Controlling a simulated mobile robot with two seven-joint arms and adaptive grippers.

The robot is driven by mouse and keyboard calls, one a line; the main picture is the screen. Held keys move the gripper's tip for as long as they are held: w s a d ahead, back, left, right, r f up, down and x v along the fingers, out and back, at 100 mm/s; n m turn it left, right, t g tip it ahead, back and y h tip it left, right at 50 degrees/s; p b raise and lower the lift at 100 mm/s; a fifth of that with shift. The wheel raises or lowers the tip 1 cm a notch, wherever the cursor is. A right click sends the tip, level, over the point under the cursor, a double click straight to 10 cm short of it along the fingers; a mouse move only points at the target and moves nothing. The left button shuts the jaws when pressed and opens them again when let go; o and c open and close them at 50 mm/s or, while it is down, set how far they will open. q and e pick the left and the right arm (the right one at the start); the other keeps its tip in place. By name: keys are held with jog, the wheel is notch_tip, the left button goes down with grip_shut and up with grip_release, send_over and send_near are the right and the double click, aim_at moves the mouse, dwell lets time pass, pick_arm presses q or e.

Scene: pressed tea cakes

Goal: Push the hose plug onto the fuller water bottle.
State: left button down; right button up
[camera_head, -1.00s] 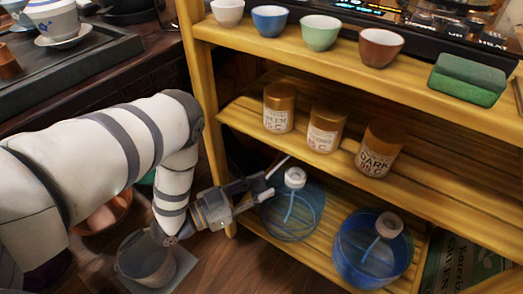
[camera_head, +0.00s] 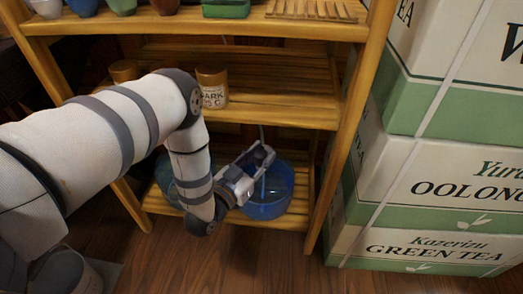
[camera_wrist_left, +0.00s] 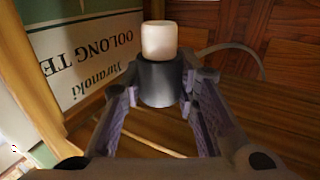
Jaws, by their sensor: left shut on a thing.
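My left gripper (camera_head: 262,158) is shut on the hose plug. In the left wrist view the plug (camera_wrist_left: 160,84) is a dark grey cylinder with a white end, between the two fingers (camera_wrist_left: 160,95). A thin pale hose (camera_wrist_left: 232,47) curves away behind it. In the head view the gripper is above the right water bottle (camera_head: 278,200), which is deep blue and stands on the lowest shelf. The gripper hides this bottle's neck, so I cannot tell whether the plug touches it. The other bottle (camera_head: 168,182) is mostly behind my arm. My right gripper is not in view.
The wooden rack's right post (camera_head: 347,130) stands close to the right bottle. Jars (camera_head: 212,88) stand on the middle shelf (camera_head: 285,108) above. Stacked tea boxes (camera_head: 440,190) fill the right side. The floor (camera_head: 235,262) in front is clear.

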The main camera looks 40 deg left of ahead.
pick_arm(q)
jog(key=w+a+b, duration=0.1)
jog(key=w, duration=0.1)
jog(key=w+a+b, duration=0.1)
jog(key=w, duration=0.1)
jog(key=w+a+b, duration=0.1)
jog(key=w+a, duration=0.1)
jog(key=shift+w+a+f, duration=0.1)
jog(key=shift+w+f, duration=0.05)
jog(key=shift+w, duration=0.15)
jog(key=shift+f+b, duration=0.55)
jog(key=shift+f, duration=0.25)
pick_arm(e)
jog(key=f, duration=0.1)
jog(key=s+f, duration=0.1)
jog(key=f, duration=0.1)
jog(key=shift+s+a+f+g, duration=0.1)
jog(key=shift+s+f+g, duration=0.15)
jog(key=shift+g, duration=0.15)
pick_arm(q)
jog(key=shift+p, duration=0.35)
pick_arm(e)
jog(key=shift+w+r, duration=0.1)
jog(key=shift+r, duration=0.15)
pick_arm(q)
jog(key=shift+f+b, duration=0.45)
jog(key=shift+f, duration=0.3)
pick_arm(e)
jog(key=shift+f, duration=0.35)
